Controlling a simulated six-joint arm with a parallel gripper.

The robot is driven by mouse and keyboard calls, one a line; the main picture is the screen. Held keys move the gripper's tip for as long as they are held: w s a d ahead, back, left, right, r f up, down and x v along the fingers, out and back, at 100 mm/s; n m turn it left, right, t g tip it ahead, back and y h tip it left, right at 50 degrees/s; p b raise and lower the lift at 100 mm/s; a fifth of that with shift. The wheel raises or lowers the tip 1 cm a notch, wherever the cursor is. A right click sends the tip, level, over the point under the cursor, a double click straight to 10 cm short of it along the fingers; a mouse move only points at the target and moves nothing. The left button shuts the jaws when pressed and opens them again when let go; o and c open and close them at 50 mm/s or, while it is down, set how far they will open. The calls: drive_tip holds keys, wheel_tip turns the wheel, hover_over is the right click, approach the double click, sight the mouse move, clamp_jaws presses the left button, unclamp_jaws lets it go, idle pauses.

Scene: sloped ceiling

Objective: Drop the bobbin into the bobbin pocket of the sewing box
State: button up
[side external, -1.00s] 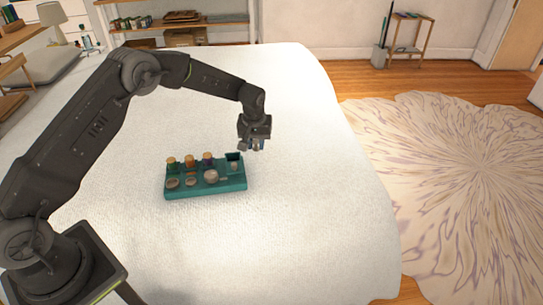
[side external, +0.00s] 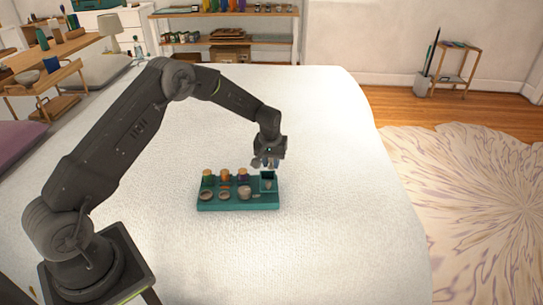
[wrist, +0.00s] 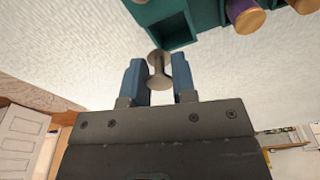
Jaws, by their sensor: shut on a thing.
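The teal sewing box (side external: 237,207) lies on the white bed. Its square, open bobbin pocket (side external: 268,182) is at the right back corner. In the wrist view the pocket (wrist: 168,32) shows at the top, just past the fingertips. My gripper (side external: 266,164) is above that corner, pointing down. In the wrist view its blue fingers (wrist: 158,80) are shut on a grey bobbin (wrist: 157,72) with two wide flanges. The bobbin appears close to the pocket and outside it; the exact height gap is hard to tell.
A row of spools, green (side external: 208,180), orange (side external: 225,175) and purple (side external: 242,178), stands in the box left of the pocket. Small round items (side external: 245,193) sit along its front. The bed (side external: 330,200) around the box is clear.

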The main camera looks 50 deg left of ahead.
drive_tip(key=shift+f, duration=0.1)
drive_tip(key=o, duration=1)
drive_tip(key=r, duration=0.4)
drive_tip(key=s+r, duration=0.1)
drive_tip(key=r, duration=0.4)
drive_tip(key=d+r, duration=0.1)
drive_tip(key=r, duration=0.3)
drive_tip(key=shift+s+r, duration=0.2)
drive_tip(key=shift+r, duration=0.2)
